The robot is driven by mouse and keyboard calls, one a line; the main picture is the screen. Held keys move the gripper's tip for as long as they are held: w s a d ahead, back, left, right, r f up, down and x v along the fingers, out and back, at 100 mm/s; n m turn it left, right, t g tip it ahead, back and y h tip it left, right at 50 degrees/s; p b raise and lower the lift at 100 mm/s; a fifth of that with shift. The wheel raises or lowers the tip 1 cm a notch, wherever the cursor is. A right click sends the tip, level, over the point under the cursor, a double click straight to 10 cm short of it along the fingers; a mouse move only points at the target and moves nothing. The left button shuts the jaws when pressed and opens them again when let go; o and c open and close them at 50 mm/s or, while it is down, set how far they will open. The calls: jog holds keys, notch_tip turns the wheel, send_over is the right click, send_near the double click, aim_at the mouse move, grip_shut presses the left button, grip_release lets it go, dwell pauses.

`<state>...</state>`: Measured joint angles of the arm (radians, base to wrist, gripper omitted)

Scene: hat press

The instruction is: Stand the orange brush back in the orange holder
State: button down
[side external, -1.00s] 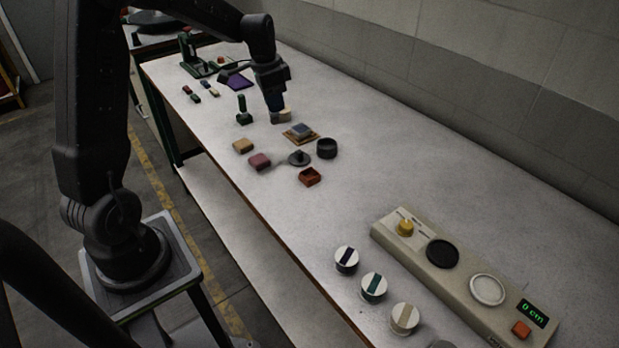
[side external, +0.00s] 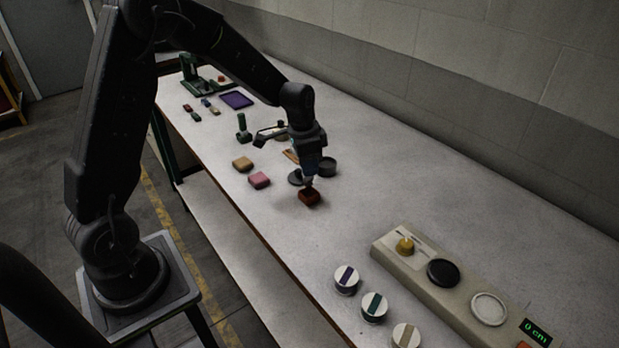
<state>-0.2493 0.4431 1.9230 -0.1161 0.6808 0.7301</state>
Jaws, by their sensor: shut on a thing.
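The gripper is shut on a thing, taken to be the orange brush. The brush is too small and shaded to make out, and the fingers hide most of it. I cannot tell whether it is inside the holder or touching it.
A pink block (side external: 259,180) and a tan block (side external: 243,164) lie left of the holder. A black round cup (side external: 327,167) stands close behind. A green stamp (side external: 243,128) stands farther back.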

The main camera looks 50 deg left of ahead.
aim_at(309, 179)
jog(key=shift+d+f, duration=0.15)
jog(key=shift+f, duration=1.9)
jog(key=shift+f, duration=0.15)
jog(key=c, duration=1)
grip_release()
